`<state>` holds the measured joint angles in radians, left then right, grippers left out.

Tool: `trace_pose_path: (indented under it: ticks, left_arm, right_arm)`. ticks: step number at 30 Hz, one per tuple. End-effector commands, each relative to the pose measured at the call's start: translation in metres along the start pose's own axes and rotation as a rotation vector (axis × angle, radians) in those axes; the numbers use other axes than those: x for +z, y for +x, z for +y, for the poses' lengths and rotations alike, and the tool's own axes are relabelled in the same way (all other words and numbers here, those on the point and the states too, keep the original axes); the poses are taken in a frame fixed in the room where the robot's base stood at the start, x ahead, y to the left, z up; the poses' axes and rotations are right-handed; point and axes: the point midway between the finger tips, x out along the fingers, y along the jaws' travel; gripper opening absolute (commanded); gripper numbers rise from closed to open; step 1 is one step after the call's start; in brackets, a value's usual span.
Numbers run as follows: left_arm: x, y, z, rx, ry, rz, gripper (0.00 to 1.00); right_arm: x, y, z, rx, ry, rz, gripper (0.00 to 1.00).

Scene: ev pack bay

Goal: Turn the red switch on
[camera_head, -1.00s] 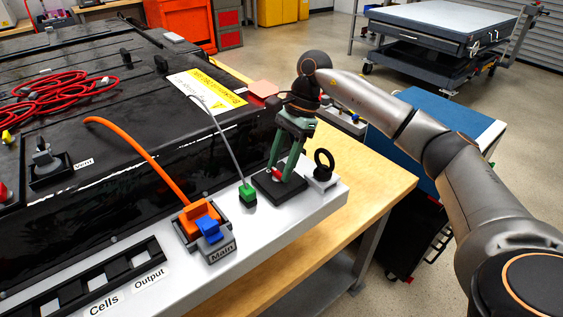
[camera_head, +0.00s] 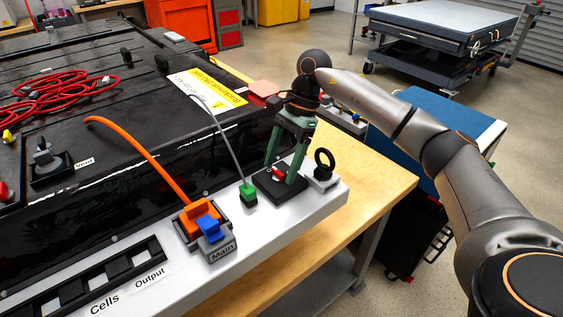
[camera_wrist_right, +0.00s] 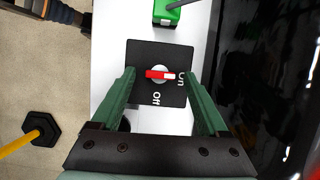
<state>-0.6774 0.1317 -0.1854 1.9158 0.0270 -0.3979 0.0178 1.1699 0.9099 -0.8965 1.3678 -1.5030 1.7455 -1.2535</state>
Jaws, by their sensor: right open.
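The red switch (camera_head: 279,172) sits on a black square plate (camera_head: 268,190) on the light ledge. In the right wrist view the switch (camera_wrist_right: 154,74) lies crosswise, its white-marked end toward the "On" label (camera_wrist_right: 181,79). The "Off" label (camera_wrist_right: 156,98) is below it. My right gripper (camera_head: 281,173) points down over the plate, its green fingers on either side of the switch. In the wrist view the gripper (camera_wrist_right: 162,75) is open, with gaps between both fingers and the switch. My left gripper is not in view.
A green connector (camera_head: 248,193) with a grey cable stands left of the plate, and a black ring on a white block (camera_head: 323,170) stands right. The orange and blue "Main" connector (camera_head: 207,225) is nearer. The black battery pack (camera_head: 110,120) rises behind the ledge.

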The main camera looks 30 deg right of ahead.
Motion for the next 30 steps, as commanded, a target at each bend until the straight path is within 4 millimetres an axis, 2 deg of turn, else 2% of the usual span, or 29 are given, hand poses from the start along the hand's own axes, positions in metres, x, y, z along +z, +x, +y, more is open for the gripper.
trace_pose_path:
  ticks: [4,7,15,21,25,30]
  left_arm:
    - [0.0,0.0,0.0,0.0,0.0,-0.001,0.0]
    - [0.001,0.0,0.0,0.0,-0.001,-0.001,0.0]
    - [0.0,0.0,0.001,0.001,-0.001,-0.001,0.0]
    - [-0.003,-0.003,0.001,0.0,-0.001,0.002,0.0]
    - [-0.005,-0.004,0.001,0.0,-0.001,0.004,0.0]
    - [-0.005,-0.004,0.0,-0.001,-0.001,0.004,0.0]
  right_arm:
    - [0.0,-0.004,0.0,-0.001,0.001,0.0,0.78]
    - [0.0,-0.016,-0.001,-0.003,0.001,-0.001,0.78]
    - [0.001,-0.075,-0.001,-0.005,0.001,-0.001,0.78]
    - [0.001,-0.111,-0.001,-0.003,0.0,-0.001,0.78]
    - [0.001,-0.122,0.0,-0.002,0.0,0.0,0.78]
    - [0.0,-0.126,0.0,0.0,0.0,0.0,0.78]
